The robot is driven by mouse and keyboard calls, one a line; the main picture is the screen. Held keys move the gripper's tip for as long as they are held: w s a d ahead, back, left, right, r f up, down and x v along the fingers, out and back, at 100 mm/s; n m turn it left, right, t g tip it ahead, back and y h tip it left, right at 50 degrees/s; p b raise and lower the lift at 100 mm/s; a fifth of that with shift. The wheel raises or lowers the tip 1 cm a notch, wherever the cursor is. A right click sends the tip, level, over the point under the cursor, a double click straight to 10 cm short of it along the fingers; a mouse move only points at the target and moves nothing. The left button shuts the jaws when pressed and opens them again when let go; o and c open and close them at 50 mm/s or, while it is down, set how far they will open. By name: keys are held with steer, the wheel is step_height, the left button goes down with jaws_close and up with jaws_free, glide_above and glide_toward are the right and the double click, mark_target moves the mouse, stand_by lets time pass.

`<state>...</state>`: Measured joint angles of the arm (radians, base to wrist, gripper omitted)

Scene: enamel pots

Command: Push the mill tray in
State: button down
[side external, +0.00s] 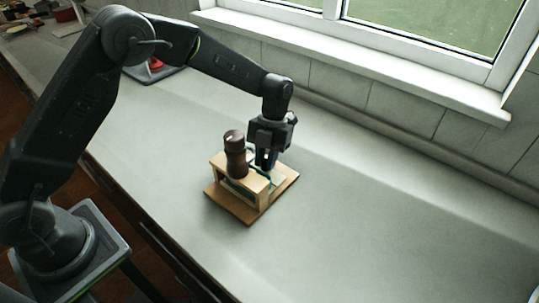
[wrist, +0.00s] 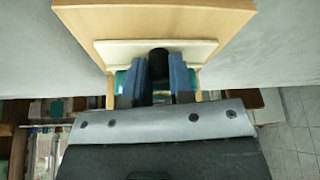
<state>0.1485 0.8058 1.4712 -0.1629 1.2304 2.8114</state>
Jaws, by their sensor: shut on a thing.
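The mill stand is a pale wooden box (side external: 257,193) on a flat brown base board (side external: 247,216), in the middle of the side view. A dark brown turned mill (side external: 235,155) stands upright on top. My gripper (side external: 266,162) points down at the stand's window-side face. In the wrist view the tray's cream front panel (wrist: 105,50) lies below the pale wood (wrist: 150,18), with teal edges beside it. My gripper's blue-grey fingers (wrist: 158,85) are shut on a black knob (wrist: 158,62) at the panel's middle. How far out the tray stands is hard to tell.
The grey counter (side external: 370,210) is clear around the stand, especially to the right. A window sill (side external: 360,62) and tiled wall run behind. A red item (side external: 155,64) and other small things stand far off at the left, partly behind my arm.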

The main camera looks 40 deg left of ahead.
mark_target(257, 171)
steer(key=shift+s, duration=1.5)
steer(key=c, duration=1)
jaws_free()
steer(key=v, duration=1.4)
